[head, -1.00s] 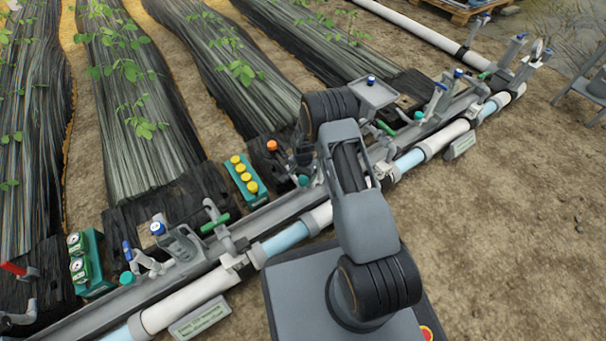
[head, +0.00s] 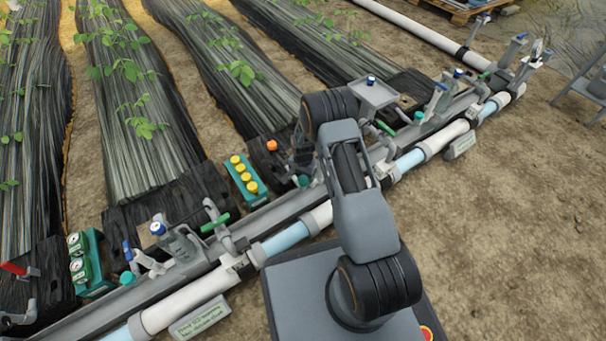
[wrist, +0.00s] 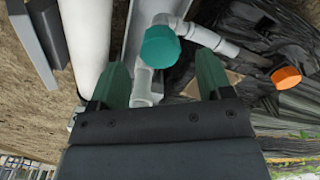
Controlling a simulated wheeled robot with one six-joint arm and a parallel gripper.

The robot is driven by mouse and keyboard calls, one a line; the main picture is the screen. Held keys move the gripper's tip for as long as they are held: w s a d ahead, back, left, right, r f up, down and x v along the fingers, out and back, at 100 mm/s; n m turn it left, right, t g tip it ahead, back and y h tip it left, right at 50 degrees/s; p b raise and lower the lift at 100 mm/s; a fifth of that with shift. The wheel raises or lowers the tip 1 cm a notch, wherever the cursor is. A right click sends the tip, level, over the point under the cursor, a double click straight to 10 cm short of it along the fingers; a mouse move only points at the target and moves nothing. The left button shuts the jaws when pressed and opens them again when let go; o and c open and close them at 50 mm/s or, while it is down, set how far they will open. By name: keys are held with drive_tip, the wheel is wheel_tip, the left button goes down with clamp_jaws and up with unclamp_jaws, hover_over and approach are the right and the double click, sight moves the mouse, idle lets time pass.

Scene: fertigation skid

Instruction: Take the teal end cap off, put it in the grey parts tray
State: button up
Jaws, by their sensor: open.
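The teal end cap (wrist: 160,46) sits on a white pipe fitting in the wrist view, just beyond and between my fingertips. In the head view a small teal cap (head: 303,180) shows beside my arm, low by the grey channel. My gripper (wrist: 162,72) is open and empty, with one green finger on each side of the cap's line. I cannot tell whether the fingers reach around the cap. In the head view my arm mostly hides the gripper. A grey tray (head: 384,101) stands behind my arm, with a blue-topped item at its back edge.
An orange cap (wrist: 286,77) is to the right in the wrist view. A green block with several yellow knobs (head: 243,174) stands left of my gripper. White pipe (head: 190,302), valves and the grey channel run across the scene. Bare soil (head: 510,190) lies clear at right.

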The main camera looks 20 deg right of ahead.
sight(303, 179)
drive_tip(key=shift+f, duration=2.25)
drive_tip(key=shift+c, duration=0.3)
drive_tip(key=c, duration=0.8)
drive_tip(key=n, duration=0.4)
drive_tip(key=shift+c, duration=0.2)
drive_tip(key=shift+n, duration=1.2)
drive_tip(key=n, duration=0.2)
drive_tip(key=shift+n, duration=0.3)
drive_tip(key=n, duration=0.3)
drive_tip(key=shift+n, duration=0.3)
